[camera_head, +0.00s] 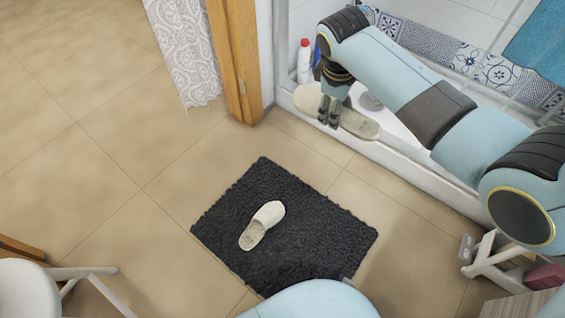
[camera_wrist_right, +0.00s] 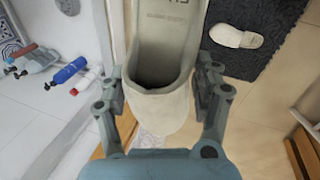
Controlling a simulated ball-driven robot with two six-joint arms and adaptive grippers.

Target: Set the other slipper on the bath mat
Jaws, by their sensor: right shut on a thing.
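One pale slipper (camera_head: 262,225) lies on the dark grey bath mat (camera_head: 310,228), a little left of the mat's middle. The mat (camera_wrist_right: 275,60) and that slipper (camera_wrist_right: 236,36) also show in the right wrist view. My right gripper (camera_head: 329,118) is shut on the other slipper (camera_head: 357,123), up by the white shower ledge. In the right wrist view my right gripper's fingers (camera_wrist_right: 163,95) clasp both sides of this slipper (camera_wrist_right: 158,108) near its closed toe, and its open sole stretches away. My left gripper is not in view.
Bottles (camera_head: 304,62) stand in the shower behind the white ledge (camera_head: 400,165). A wooden door frame (camera_head: 240,60) and a lace curtain (camera_head: 187,50) are at the top. A white stool (camera_head: 25,290) stands at the lower left. Tiled floor (camera_head: 100,130) left of the mat is clear.

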